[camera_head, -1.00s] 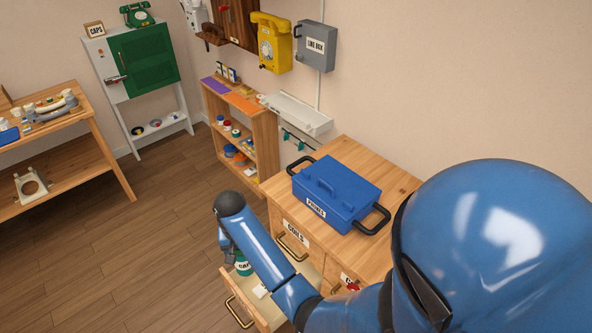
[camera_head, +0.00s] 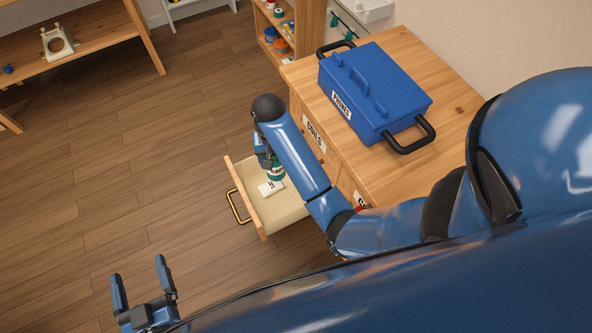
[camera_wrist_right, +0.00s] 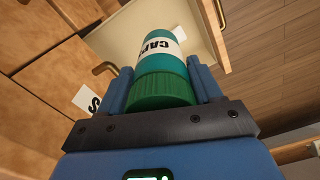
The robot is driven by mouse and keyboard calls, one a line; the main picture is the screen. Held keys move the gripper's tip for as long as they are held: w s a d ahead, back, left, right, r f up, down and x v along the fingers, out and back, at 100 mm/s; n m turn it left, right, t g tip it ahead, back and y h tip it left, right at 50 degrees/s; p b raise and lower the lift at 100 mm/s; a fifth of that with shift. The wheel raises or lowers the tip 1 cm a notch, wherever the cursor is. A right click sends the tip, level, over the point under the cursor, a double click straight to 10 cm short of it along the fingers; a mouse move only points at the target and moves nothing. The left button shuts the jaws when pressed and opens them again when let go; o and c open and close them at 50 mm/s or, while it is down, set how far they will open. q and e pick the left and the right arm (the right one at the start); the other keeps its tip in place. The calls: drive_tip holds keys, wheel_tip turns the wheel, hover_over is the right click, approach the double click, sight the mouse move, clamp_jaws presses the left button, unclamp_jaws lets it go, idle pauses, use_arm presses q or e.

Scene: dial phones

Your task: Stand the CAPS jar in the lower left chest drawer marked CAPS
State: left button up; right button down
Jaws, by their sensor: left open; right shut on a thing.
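The CAPS jar (camera_wrist_right: 160,66) is teal with a ribbed green lid and a white CAPS label. My right gripper (camera_wrist_right: 162,82) is shut on it around the lid end in the right wrist view. In the head view the jar (camera_head: 276,172) shows below my right gripper (camera_head: 266,150), over the open lower left drawer (camera_head: 284,214). I cannot tell whether the jar touches the drawer floor. A small white labelled card (camera_head: 271,188) lies in the drawer beside the jar. My left gripper (camera_head: 143,290) is open and empty over the floor at lower left.
A wooden chest (camera_head: 440,62) carries a blue PHONES box (camera_head: 372,92) with black handles. The drawer above is marked COILS (camera_head: 314,133). My right arm hides part of the chest front. The wooden floor (camera_head: 110,180) on the left is clear.

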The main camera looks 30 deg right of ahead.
sight(272, 178)
drive_tip(key=shift+n, duration=0.5)
drive_tip(key=f+b, duration=0.2)
drive_tip(key=s+a+f+b, duration=0.1)
drive_tip(key=f+b, duration=0.1)
drive_tip(key=f, duration=0.1)
drive_tip(key=a+f+b, duration=0.1)
drive_tip(key=f+b, duration=0.1)
drive_tip(key=f, duration=0.1)
drive_tip(key=shift+s+a, duration=0.15)
drive_tip(key=shift+s, duration=0.25)
use_arm(q)
wheel_tip(272, 178, down, 14)
drive_tip(key=b, duration=0.6)
use_arm(e)
wheel_tip(272, 178, down, 20)
drive_tip(key=shift+r, duration=0.2)
use_arm(q)
drive_tip(key=shift+d, duration=0.1)
use_arm(e)
drive_tip(key=shift+f, duration=0.15)
drive_tip(key=shift+c, duration=0.9)
unclamp_jaws()
use_arm(q)
wheel_tip(272, 178, up, 4)
drive_tip(key=p, duration=0.3)
drive_tip(key=shift+p, duration=0.4)
use_arm(e)
wheel_tip(272, 178, up, 12)
